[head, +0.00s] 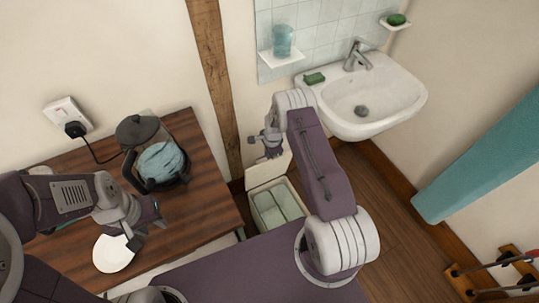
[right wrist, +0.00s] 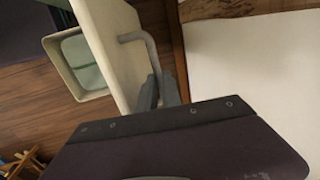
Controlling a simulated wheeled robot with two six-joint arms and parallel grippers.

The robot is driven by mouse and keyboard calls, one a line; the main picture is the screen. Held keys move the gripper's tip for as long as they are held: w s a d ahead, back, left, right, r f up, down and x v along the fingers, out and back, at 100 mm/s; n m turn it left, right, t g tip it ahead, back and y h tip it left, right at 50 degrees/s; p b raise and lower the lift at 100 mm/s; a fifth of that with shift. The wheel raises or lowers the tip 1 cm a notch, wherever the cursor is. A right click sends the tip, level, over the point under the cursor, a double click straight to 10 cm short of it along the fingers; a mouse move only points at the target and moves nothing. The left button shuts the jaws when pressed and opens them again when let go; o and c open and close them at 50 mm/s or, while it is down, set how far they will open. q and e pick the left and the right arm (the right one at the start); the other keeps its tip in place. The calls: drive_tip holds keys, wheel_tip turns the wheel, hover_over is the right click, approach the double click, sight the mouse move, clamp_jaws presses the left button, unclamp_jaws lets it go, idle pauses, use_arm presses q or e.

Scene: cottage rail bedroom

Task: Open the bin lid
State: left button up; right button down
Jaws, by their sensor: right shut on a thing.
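The bin (head: 252,207) stands on the floor between the wooden table and the sink, with pale green contents inside. Its cream lid (head: 258,173) is tilted up at the back, so the bin's mouth is uncovered. In the right wrist view the bin (right wrist: 77,92) lies behind the raised lid (right wrist: 108,32), which carries a grey bar handle (right wrist: 143,38). My right gripper (head: 264,141) is at the lid's upper edge; its fingers (right wrist: 158,95) are shut on the handle. My left gripper (head: 147,226) is open and empty over the table, beside a white plate.
The wooden table (head: 205,205) holds a glass kettle (head: 158,160) and the white plate (head: 113,254). A white sink (head: 390,92) is on the wall at upper right. A wooden post (head: 215,70) rises behind the bin. A teal cloth (head: 485,160) hangs at right.

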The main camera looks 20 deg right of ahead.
drive_tip(key=shift+a, duration=0.1)
use_arm(q)
drive_tip(key=shift+s, duration=0.1)
use_arm(e)
drive_tip(key=c, duration=1.5)
unclamp_jaws()
drive_tip(key=shift+r, duration=0.1)
use_arm(q)
drive_tip(key=shift+a, duration=0.15)
drive_tip(key=shift+r, duration=0.1)
use_arm(e)
drive_tip(key=shift+r, duration=0.25)
use_arm(q)
drive_tip(key=shift+r+p, duration=0.25)
drive_tip(key=shift+p, duration=0.1)
use_arm(e)
drive_tip(key=r, duration=0.2)
drive_tip(key=s+r, duration=0.1)
drive_tip(key=r, duration=0.2)
drive_tip(key=s+r, duration=0.1)
drive_tip(key=r, duration=0.2)
drive_tip(key=shift+r, duration=0.2)
drive_tip(key=shift+w, duration=0.1)
